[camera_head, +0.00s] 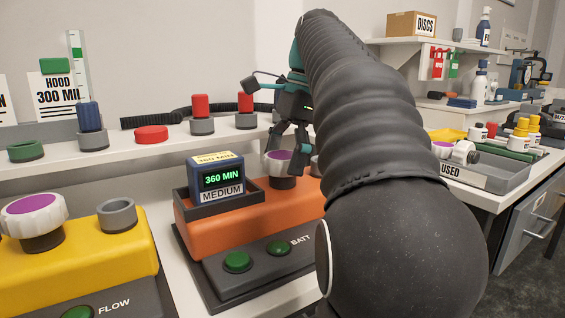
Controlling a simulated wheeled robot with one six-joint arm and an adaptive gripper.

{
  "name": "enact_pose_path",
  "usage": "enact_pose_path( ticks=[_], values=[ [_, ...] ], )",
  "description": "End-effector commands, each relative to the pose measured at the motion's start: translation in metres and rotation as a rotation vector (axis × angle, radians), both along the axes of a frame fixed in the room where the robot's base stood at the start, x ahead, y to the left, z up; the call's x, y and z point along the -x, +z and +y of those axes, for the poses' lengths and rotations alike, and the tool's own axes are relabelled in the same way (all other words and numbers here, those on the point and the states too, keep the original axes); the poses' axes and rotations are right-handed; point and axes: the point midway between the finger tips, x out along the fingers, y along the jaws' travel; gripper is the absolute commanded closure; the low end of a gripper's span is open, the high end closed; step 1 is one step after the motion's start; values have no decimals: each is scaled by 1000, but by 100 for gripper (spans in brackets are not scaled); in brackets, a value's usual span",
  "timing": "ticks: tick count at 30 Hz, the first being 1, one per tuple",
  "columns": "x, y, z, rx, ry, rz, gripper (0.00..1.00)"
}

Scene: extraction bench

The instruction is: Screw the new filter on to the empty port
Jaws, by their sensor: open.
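A yellow unit (75,265) at the left has a white, purple-topped filter (33,220) on its left side. An empty grey ring port (117,215) is on its right side. An orange unit (245,215) in the middle has another purple-topped filter (279,168) at its right end. My gripper (294,160) is open, pointing down, with its fingers close around or just above that filter; I cannot tell whether they touch it. My dark arm hides the orange unit's right end. I cannot tell which filter is the new one.
The ledge behind has several grey sockets and coloured caps, including a red cap (152,134). At right, a grey tray marked USED (484,180) holds white filters, one purple-topped.

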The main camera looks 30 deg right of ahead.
Motion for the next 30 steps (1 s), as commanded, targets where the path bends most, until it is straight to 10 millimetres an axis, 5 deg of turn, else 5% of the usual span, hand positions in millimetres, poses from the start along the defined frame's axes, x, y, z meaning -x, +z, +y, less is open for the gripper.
enact_pose_path(
  ticks=[5, 13, 23, 27, 28, 30],
  values=[
    [0, 0, 0, 0, 0, 0, 0],
    [0, 0, 0, 0, -1, 0, 68],
    [1, 0, 0, 1, -208, -2, 70],
    [1, 0, 0, 1, -377, -1, 68],
    [0, 0, 0, 1, -369, 0, 18],
    [0, 0, 0, 1, -365, 1, 1]
  ],
)
